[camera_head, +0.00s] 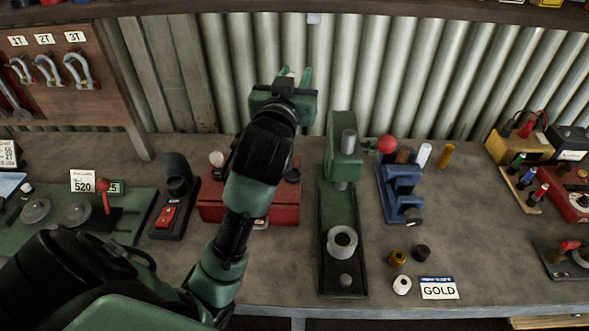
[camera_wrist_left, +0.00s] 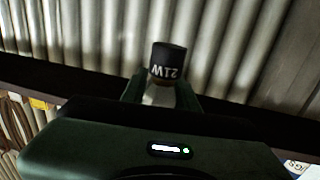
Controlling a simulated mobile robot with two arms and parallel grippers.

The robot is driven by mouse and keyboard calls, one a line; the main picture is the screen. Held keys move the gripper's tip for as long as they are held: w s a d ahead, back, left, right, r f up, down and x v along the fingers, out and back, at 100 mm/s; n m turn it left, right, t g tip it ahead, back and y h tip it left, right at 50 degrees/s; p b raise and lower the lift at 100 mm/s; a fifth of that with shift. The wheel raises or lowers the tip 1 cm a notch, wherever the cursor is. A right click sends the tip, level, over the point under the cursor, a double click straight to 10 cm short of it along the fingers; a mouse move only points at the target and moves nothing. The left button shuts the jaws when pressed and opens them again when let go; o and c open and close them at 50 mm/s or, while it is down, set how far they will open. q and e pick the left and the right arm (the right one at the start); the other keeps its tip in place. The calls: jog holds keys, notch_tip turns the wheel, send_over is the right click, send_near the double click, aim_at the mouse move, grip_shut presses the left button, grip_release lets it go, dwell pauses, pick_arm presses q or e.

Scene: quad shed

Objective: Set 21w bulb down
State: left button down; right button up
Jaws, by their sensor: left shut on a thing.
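The 21w bulb (camera_wrist_left: 168,62) shows in the left wrist view as a black cap with upside-down "21W" lettering and a paler part below it between the fingers. My left gripper (camera_head: 295,76) is shut on it. In the head view the gripper is raised in front of the corrugated wall, above the back of the bench, with its green fingertips pointing up. My right gripper is in neither view.
A red box (camera_head: 212,206) with a white knob-like part stands on the bench (camera_head: 285,265) behind my left arm. A green press (camera_head: 331,215) stands to its right, then a blue stepped rack (camera_head: 400,190). A GOLD card (camera_head: 438,288) and small rings lie at the front.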

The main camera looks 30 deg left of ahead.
pick_arm(q)
notch_tip(320, 180, down, 16)
jog(key=shift+s+d+f+b, duration=0.1)
jog(key=shift+s+b, duration=0.05)
jog(key=shift+b, duration=0.5)
notch_tip(320, 180, down, 3)
jog(key=shift+f, duration=0.1)
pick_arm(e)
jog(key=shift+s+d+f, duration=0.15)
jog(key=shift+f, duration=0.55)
pick_arm(q)
jog(key=shift+f, duration=0.15)
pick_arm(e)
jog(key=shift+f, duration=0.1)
pick_arm(q)
jog(key=shift+f+b, duration=0.15)
jog(key=shift+b, duration=0.2)
jog(key=c, duration=1.1)
grip_release()
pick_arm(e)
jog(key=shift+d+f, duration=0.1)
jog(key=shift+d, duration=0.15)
pick_arm(q)
jog(key=shift+o, duration=0.2)
